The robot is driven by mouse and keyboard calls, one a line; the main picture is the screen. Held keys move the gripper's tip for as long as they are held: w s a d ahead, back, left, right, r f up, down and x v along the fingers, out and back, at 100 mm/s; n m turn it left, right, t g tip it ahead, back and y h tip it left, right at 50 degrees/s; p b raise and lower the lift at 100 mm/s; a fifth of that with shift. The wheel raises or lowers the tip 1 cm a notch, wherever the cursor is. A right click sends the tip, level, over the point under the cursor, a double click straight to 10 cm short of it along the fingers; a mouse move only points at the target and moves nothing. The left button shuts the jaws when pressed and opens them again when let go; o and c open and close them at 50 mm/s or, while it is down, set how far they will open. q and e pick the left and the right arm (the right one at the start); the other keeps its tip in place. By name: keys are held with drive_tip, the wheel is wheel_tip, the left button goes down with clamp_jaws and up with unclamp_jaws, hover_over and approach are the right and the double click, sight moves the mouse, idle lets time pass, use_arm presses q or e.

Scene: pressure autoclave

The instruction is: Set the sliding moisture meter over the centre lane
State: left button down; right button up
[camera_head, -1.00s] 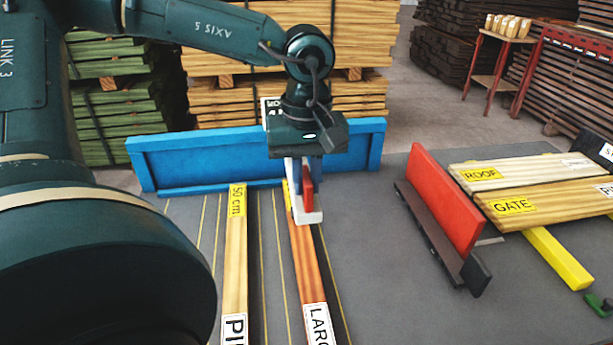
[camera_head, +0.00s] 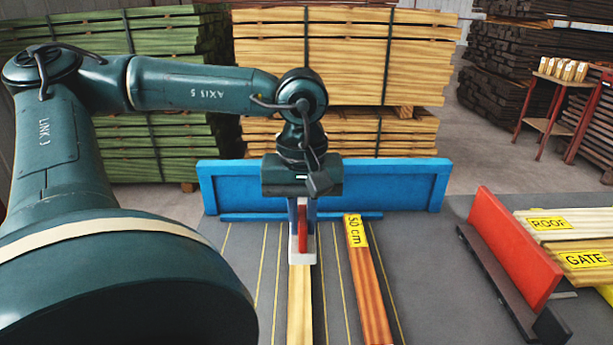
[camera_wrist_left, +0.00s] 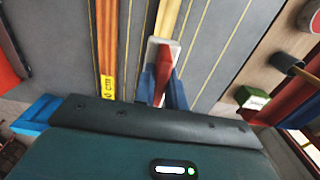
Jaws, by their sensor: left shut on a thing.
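The moisture meter (camera_head: 301,251) has a white base and a red upright handle. My left gripper (camera_head: 302,226) has its blue fingers shut on the red handle. The meter is over the far end of the pale board (camera_head: 299,300) and hides that end; I cannot tell whether it touches the wood. The orange-brown board (camera_head: 373,298) with a yellow "50 cm" label lies in a lane to the right, with nothing over it. The meter also shows in the left wrist view (camera_wrist_left: 163,78), between the fingers and over the pale board (camera_wrist_left: 171,17). My right gripper is not in view.
A blue fence (camera_head: 400,187) stands across the table's back, close behind my gripper. A red upright panel on a dark rail (camera_head: 513,245) stands at the right, with boards marked "ROOF" and "GATE" (camera_head: 590,260) beyond it. Yellow lines mark lanes on the grey table.

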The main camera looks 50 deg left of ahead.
use_arm(q)
drive_tip(key=shift+s+a+r, duration=0.1)
drive_tip(key=shift+s+a, duration=0.15)
drive_tip(key=shift+a, duration=0.1)
drive_tip(key=c, duration=1.4)
unclamp_jaws()
drive_tip(key=shift+d, duration=0.15)
drive_tip(key=shift+c, duration=0.2)
wheel_tip(320, 180, up, 13)
drive_tip(key=p, duration=0.1)
